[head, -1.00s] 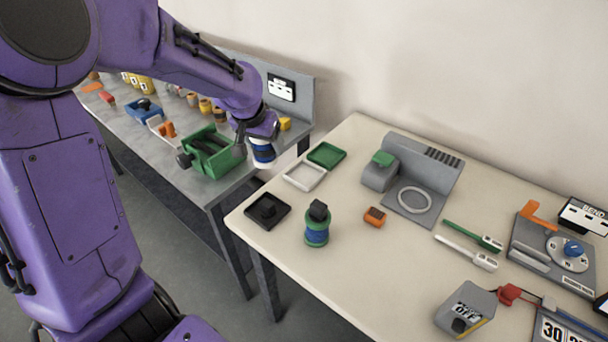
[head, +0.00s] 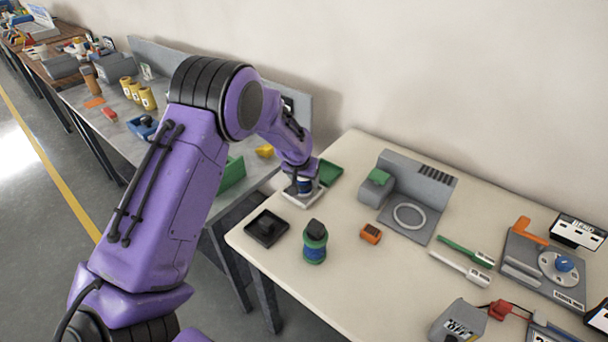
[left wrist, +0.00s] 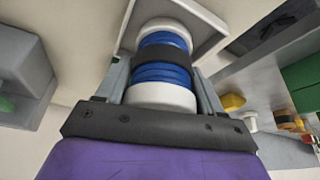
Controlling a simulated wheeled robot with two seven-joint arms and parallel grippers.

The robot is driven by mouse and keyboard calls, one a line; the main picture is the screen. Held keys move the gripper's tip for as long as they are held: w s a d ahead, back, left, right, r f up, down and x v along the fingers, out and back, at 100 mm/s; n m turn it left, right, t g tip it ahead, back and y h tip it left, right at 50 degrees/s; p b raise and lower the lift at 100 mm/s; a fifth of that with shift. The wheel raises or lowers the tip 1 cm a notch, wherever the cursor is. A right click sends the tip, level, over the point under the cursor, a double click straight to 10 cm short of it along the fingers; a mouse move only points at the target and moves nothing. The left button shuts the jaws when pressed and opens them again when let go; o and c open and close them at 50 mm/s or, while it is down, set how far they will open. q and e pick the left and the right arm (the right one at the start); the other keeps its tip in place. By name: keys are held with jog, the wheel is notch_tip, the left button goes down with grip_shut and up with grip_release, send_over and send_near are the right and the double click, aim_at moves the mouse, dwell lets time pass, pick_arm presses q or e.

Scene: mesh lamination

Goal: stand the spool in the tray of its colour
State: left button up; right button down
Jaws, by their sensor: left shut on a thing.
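The white spool with blue winding and a dark middle band (left wrist: 163,72) is between the fingers of my left gripper (head: 303,178). It also shows in the head view (head: 304,186), upright over the white tray (head: 295,200). The tray's wall shows past the spool in the left wrist view (left wrist: 208,22). I cannot tell whether the spool touches the tray floor. The green tray (head: 331,172) lies behind and the black tray (head: 262,238) in front. My right gripper is not in view.
A green spool with blue winding and a black top (head: 314,252) stands near the black tray. An orange block (head: 371,234) and a grey machine with a ring (head: 405,190) are to the right. The grey bench (head: 190,190) is at left, across a gap.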

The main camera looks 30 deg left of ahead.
pick_arm(q)
jog(key=shift+f, duration=0.1)
jog(key=shift+f, duration=0.1)
jog(key=o, duration=1.3)
jog(key=b+v, duration=0.1)
jog(key=v, duration=1.1)
jog(key=shift+s+b, duration=0.15)
jog(key=shift+b, duration=0.2)
